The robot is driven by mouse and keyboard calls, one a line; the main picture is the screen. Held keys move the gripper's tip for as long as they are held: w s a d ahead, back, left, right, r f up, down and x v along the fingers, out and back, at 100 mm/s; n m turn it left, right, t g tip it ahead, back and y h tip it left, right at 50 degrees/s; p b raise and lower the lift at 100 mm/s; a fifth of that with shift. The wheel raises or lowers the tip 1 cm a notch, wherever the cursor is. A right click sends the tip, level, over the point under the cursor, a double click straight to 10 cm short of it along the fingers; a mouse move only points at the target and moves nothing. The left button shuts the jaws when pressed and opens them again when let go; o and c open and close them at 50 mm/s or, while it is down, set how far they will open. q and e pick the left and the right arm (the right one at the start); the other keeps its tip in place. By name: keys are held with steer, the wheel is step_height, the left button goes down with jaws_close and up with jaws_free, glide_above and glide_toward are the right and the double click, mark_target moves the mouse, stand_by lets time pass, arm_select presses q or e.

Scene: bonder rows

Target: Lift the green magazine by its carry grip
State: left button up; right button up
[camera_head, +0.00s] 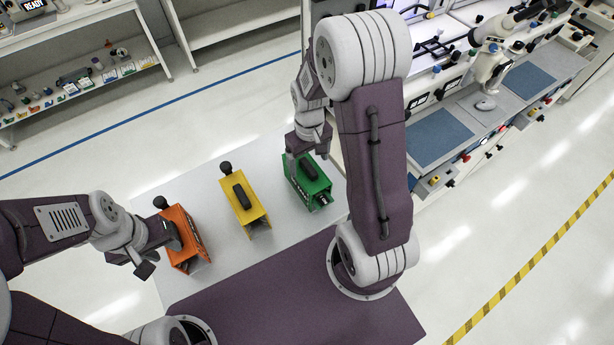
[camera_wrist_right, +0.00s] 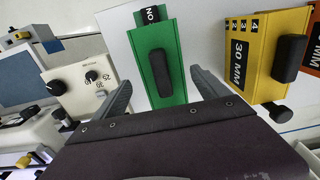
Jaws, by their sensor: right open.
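The green magazine (camera_head: 315,187) sits at the right of the light grey top in the head view, with a black carry grip (camera_head: 308,168) on its upper face. In the right wrist view the green magazine (camera_wrist_right: 150,90) lies between and beyond my open fingers, its black grip (camera_wrist_right: 163,73) facing the camera. My right gripper (camera_head: 308,155) is open and empty, just above the far end of the green magazine. My left gripper (camera_head: 160,250) is beside the orange magazine (camera_head: 187,250); its jaw opening is not clear.
A yellow magazine (camera_head: 243,205) with a black grip stands between the orange and green ones. The grey top (camera_head: 215,180) has clear gaps between them. Benches with microscopes (camera_head: 490,65) stand at the right. A shelf (camera_head: 80,85) stands at the far left.

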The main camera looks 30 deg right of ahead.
mark_target(306, 177)
arm_select(q)
steer(key=shift+w, duration=0.35)
arm_select(e)
steer(key=shift+w+f, duration=0.25)
steer(key=shift+w, duration=0.05)
steer(key=f, duration=0.1)
steer(key=f+p, duration=0.1)
steer(key=f, duration=0.2)
steer(key=shift+a+f+p, duration=0.1)
steer(key=shift+a+p, duration=0.15)
steer(key=shift+p, duration=0.05)
steer(key=shift+s+f, duration=0.15)
steer(key=shift+f, duration=0.25)
steer(key=c, duration=0.8)
jaws_close()
arm_select(q)
steer(key=shift+r, duration=0.7)
arm_select(e)
steer(key=shift+r, duration=0.1)
